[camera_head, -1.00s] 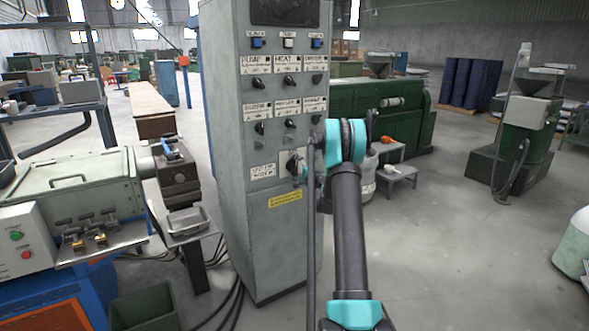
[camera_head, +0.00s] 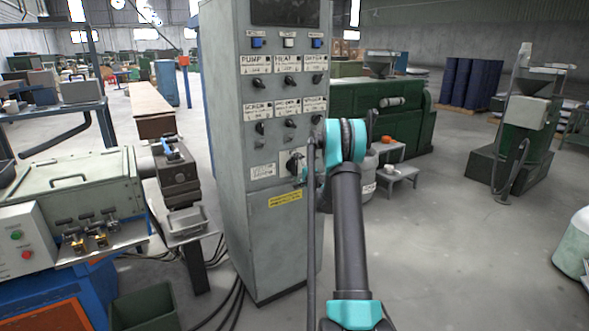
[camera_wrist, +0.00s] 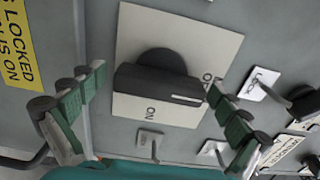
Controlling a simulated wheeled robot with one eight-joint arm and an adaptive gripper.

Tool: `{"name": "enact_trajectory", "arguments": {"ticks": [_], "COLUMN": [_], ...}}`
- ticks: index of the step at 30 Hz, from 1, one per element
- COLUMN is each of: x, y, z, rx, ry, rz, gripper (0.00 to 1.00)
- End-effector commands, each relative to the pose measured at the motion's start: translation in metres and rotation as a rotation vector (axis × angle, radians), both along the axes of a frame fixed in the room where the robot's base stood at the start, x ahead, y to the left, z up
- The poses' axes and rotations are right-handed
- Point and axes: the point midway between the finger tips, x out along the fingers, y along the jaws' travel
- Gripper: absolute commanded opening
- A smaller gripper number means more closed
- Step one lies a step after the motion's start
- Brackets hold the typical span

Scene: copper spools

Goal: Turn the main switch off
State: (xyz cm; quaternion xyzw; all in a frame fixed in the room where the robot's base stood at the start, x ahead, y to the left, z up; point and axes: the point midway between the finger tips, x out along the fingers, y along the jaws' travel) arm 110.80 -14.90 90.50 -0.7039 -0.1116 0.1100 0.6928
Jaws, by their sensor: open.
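The main switch (camera_wrist: 158,78) is a black rotary knob on a white plate (camera_wrist: 190,48) marked ON and OFF. In the wrist view its handle lies nearly level, with the white line at its right end beside the OFF label. In the head view the switch (camera_head: 293,162) sits low on the grey cabinet's front. My gripper (camera_wrist: 156,82) is open, one green-padded finger on each side of the handle. The left finger is clear of it; the right fingertip is close to the handle's marked end, and I cannot tell whether they touch.
The grey cabinet (camera_head: 240,215) carries several smaller knobs above the switch. A yellow label (camera_wrist: 14,45) is left of the switch in the wrist view. A workbench machine (camera_head: 75,190) stands left of the cabinet. Open floor (camera_head: 450,250) lies to the right.

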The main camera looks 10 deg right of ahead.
Motion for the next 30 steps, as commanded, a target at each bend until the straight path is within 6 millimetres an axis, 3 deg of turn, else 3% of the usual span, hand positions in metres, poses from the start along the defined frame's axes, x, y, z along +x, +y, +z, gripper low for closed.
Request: {"name": "enact_trajectory", "arguments": {"ticks": [7,21,30], "x": [-0.016,-0.099,-0.115], "y": [-0.007,-0.033,-0.037], "z": [0.000,0.000,0.000], "rx": [0.000,0.000,0.000], "ry": [0.000,0.000,0.000], "rz": [-0.002,-0.001,0.000], "gripper": [1.00,1.00,1.00]}}
